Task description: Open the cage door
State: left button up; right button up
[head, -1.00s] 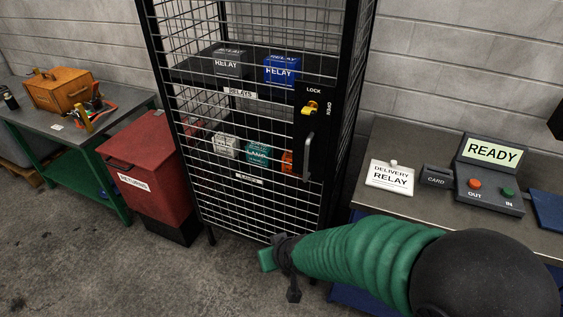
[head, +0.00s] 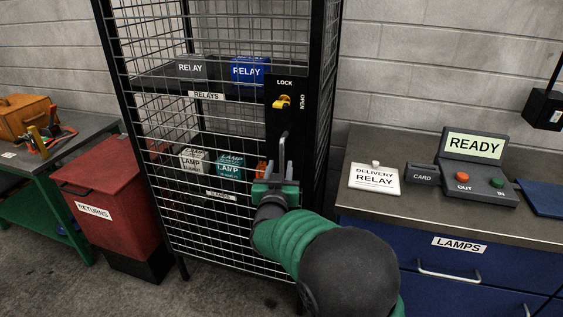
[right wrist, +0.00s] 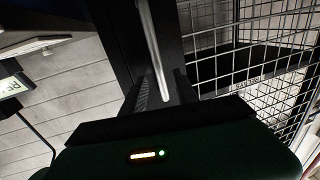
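The cage (head: 225,130) is a tall black frame with wire mesh, and its mesh door appears shut. A black lock plate on the door's right side carries a yellow knob (head: 282,102) between the words LOCK and OPEN. Below it is a grey upright handle (head: 283,147), which also shows in the right wrist view (right wrist: 152,40). My right gripper (head: 275,168) is at the lower part of the handle, with its fingers apart. In the right wrist view the handle's bar runs between the open fingers (right wrist: 162,88); contact cannot be told. My left gripper is not in view.
Relay and lamp boxes stand on shelves inside the cage. A red returns bin (head: 108,200) stands close at its left. At the right is a counter (head: 410,208) with a delivery card, a READY panel (head: 474,160) and blue drawers (head: 480,265) below.

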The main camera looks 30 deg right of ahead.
aim_at(281, 160)
jog(key=x, duration=0.5)
jog(key=shift+w+d, duration=0.15)
jog(key=shift+d, duration=0.05)
grip_shut()
jog(key=shift+a, duration=0.1)
dwell(1.0)
